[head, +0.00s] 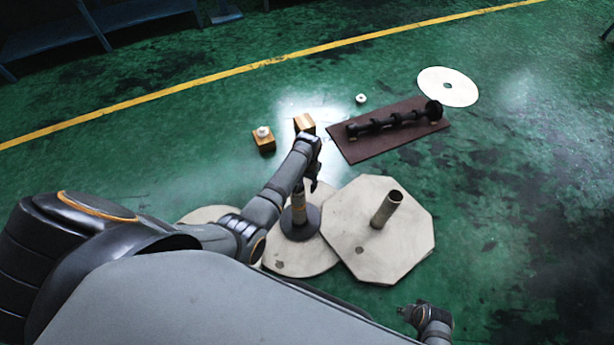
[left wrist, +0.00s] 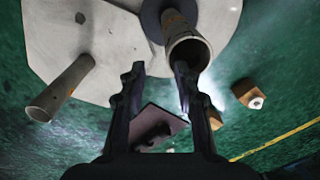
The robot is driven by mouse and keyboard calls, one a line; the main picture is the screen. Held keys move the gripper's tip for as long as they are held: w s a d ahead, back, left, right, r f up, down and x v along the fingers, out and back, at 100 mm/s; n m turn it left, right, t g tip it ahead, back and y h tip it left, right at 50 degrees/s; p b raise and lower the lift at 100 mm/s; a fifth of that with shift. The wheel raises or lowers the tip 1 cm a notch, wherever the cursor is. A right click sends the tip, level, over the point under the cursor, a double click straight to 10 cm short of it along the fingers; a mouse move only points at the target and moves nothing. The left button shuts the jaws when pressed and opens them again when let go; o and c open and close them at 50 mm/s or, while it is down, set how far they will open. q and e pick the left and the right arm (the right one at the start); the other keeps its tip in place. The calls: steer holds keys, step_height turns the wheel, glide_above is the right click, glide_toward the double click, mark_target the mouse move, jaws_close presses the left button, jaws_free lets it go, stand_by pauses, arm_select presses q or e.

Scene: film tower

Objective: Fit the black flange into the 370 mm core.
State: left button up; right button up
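A tan core (head: 299,207) stands upright from a dark round disc (head: 301,228); in the left wrist view its open mouth (left wrist: 188,52) faces the camera. A second tube (head: 386,209) stands on the octagonal plate. I cannot tell which is the 370 mm core. I cannot clearly make out the black flange; a dark patch at the tan core's top is too small to identify. My left gripper (head: 314,184) is beside the tan core's top. In the left wrist view its fingers (left wrist: 159,72) are apart with nothing between them. My right gripper (head: 428,312) is low, far from the cores.
The octagonal plate (head: 350,235) lies beside a pale round plate (head: 290,262). Behind are a bare wooden block (head: 305,124) and another block (head: 264,143) carrying a white piece (head: 263,132). A brown mat (head: 365,151) holds a black shaft (head: 390,120).

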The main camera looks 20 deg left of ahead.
arm_select(q)
step_height(320, 180, up, 9)
steer(key=shift+r, duration=0.15)
steer(key=shift+d, duration=0.1)
stand_by(0.5)
